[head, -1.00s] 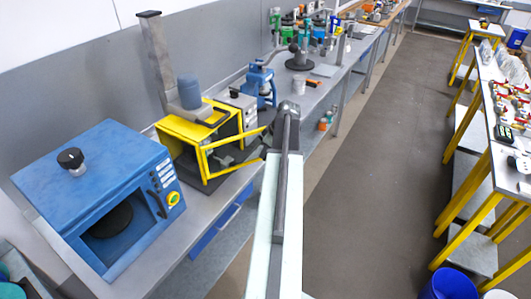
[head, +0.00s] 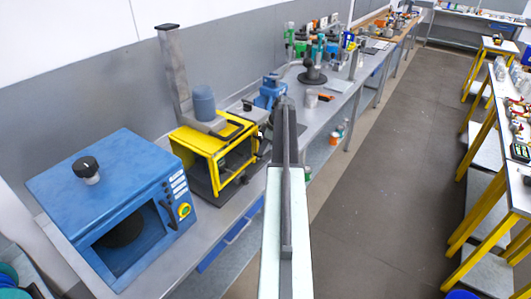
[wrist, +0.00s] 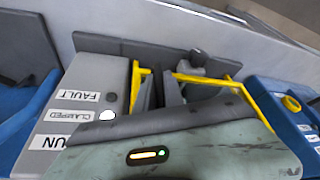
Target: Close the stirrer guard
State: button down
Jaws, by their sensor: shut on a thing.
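The stirrer guard is a yellow open-frame door (head: 236,148) on the front of a yellow box housing (head: 192,142) in the head view. It stands across the box front, flush or nearly so; I cannot tell whether a small gap is left. In the wrist view its yellow frame (wrist: 208,79) shows just beyond my gripper (wrist: 162,92). The dark fingers are close together by the yellow bars, shut on the guard, but the wrist housing hides the exact contact. In the head view my arm hides part of the gripper.
A blue cabinet (head: 125,195) with a dark opening stands to the left. A grey control box (wrist: 85,105) with FAULT and CLAMPED labels is beside the guard in the wrist view. A blue device (head: 270,90) stands farther along the bench. The aisle floor (head: 385,170) is clear.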

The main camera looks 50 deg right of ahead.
jog(key=shift+w+r, duration=0.1)
jog(key=shift+w, duration=0.25)
jog(key=c, duration=1.5)
grip_release()
jog(key=shift+w, duration=0.1)
jog(key=shift+o, duration=0.2)
jog(key=p+v, duration=0.7)
jog(key=shift+s+r, duration=0.25)
jog(key=shift+r, duration=0.05)
jog(key=shift+d, duration=0.15)
